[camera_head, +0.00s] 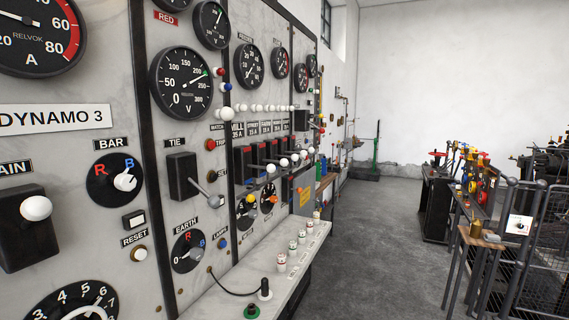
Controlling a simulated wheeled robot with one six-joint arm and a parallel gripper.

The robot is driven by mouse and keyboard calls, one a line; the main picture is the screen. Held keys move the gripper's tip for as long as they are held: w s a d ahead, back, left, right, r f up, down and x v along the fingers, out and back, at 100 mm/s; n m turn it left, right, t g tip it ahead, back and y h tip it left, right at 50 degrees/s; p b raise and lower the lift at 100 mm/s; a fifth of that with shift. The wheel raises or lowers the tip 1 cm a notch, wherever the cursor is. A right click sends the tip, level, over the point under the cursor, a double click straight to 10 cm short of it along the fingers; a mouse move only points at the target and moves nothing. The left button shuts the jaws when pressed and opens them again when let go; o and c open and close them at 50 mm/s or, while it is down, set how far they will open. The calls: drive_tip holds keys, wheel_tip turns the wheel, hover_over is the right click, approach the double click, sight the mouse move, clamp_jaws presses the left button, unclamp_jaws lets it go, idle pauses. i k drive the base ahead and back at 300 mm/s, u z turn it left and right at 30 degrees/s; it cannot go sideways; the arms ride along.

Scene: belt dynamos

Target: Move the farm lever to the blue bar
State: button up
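A row of feeder levers (242,164) is mounted on the marble switchboard in the middle of the view. They are dark blocks with red parts, and white ball knobs (284,162) on their arms stick out to the right. Small label plates sit above them. The nearest reads MILL 35 A (237,130); the others are too small to read surely, so I cannot tell which lever is the farm one. My gripper is not in view.
The TIE lever (182,175), BAR selector (115,180) and EARTH selector (188,250) are on nearer panels. A pale ledge (250,275) with a black cable and several small posts juts out below. Grey floor (365,240) is clear to the right, before a fence and a stool (485,240).

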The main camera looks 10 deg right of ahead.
sight(294, 158)
drive_tip(key=u, duration=0.45)
drive_tip(key=k, duration=1.05)
drive_tip(key=z, duration=0.45)
drive_tip(key=i, duration=0.65)
drive_tip(key=z, duration=0.9)
drive_tip(key=i, duration=1.6)
drive_tip(key=u, duration=0.6)
